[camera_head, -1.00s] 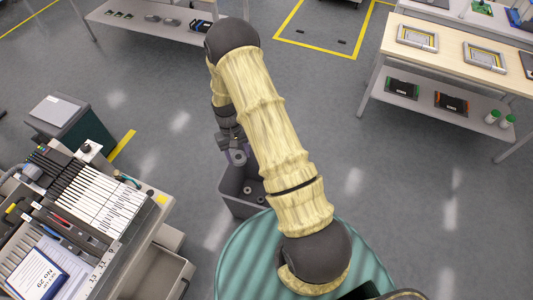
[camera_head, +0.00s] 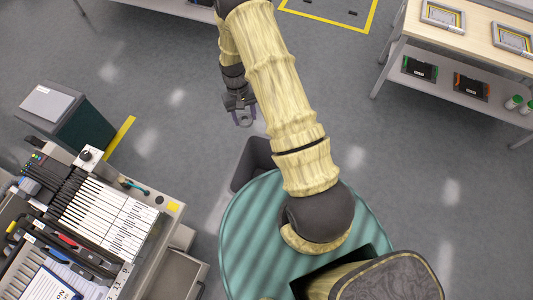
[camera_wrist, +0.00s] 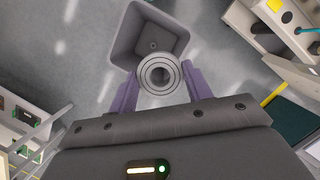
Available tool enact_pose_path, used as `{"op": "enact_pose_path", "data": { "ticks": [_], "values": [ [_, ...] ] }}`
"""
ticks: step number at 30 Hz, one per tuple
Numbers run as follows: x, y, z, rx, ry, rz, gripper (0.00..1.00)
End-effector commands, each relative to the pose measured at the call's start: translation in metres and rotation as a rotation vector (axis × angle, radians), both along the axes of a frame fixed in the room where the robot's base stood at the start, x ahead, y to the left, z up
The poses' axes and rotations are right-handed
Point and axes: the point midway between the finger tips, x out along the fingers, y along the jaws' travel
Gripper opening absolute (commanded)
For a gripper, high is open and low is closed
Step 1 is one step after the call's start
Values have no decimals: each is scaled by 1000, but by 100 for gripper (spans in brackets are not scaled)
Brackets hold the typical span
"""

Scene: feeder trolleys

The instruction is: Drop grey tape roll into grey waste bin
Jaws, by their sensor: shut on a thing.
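The grey tape roll (camera_wrist: 158,74) is a round ring seen end-on in the wrist view. My gripper (camera_wrist: 160,78) has its purple fingers on either side of the roll and is shut on it. In the head view my gripper (camera_head: 243,117) hangs to the left of my arm. The grey waste bin (camera_wrist: 124,38) is a square open box on the floor, beyond the roll in the wrist view, with a small round thing inside. In the head view the bin (camera_head: 246,170) is partly hidden by my arm and my teal base.
A trolley with trays and white folders (camera_head: 110,215) stands at the lower left, with a dark green box (camera_head: 85,130) behind it. A wooden-topped table (camera_head: 470,40) with a lower shelf is at the upper right. Grey floor lies between them.

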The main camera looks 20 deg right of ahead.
Motion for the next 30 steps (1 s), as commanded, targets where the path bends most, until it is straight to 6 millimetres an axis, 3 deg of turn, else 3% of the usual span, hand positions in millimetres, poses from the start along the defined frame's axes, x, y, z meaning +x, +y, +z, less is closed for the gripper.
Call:
{"op": "enact_pose_path", "data": {
  "ticks": [14, 30],
  "values": [
    [0, -4, -9, -1, -2, -26, 28],
    [0, -19, -107, -5, -24, -363, 28]
  ]
}}
